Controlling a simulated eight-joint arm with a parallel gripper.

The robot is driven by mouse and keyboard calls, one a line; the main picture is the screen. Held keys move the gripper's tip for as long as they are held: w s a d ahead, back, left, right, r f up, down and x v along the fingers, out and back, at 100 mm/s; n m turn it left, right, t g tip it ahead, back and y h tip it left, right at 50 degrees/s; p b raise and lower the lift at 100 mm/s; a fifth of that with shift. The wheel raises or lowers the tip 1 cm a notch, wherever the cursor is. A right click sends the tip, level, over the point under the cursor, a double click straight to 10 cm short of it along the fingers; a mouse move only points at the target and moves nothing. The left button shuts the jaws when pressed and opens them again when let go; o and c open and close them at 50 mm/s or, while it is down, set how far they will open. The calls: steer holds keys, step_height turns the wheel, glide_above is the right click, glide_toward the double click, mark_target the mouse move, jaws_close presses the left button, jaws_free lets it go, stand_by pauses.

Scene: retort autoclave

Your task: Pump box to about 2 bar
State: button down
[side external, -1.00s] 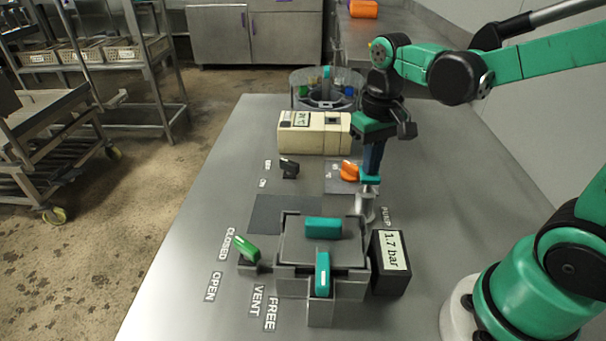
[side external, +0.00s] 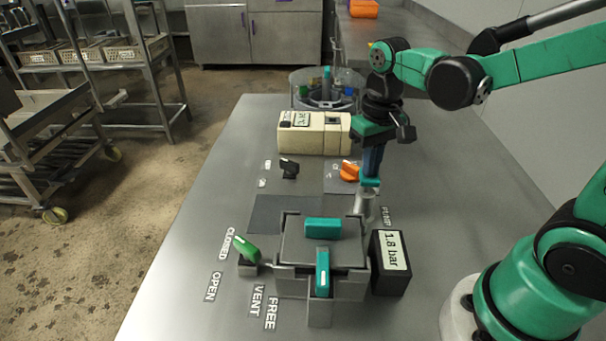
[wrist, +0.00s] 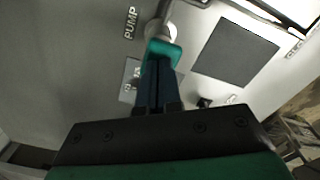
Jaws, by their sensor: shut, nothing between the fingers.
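The grey box (side external: 291,268) stands at the front of the table with a teal handle (side external: 322,228) on its lid and a teal lever (side external: 322,272) on its front. The gauge (side external: 391,255) to its right reads 1.8 bar. The pump (side external: 364,208) stands behind the box and has a teal top (side external: 370,183); in the wrist view its teal top (wrist: 165,50) is at my fingertips beside the PUMP label (wrist: 131,22). My gripper (side external: 371,176) is shut, with its fingertips at the pump top. The green lever (side external: 245,248) at the box's left is by the CLOSED label (side external: 242,247).
An orange knob (side external: 349,172) and a black knob (side external: 289,168) sit behind the box. A cream device (side external: 313,133) and a round clear-walled holder (side external: 300,78) stand farther back. The table's left side is clear.

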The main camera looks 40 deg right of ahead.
steer(key=shift+f, duration=0.45)
steer(key=shift+r, duration=0.75)
steer(key=shift+r, duration=3)
steer(key=shift+s+a+f+n+t, duration=0.15)
steer(key=shift+a+f+n+t, duration=0.45)
steer(key=shift+t, duration=0.6)
steer(key=shift+s+a+f+n+t, duration=0.1)
steer(key=shift+a+f+n+t, duration=0.3)
steer(key=shift+a+t, duration=0.55)
steer(key=shift+s+a+f+n+t, duration=0.15)
steer(key=shift+a+f+n+t, duration=0.3)
steer(key=shift+t, duration=1)
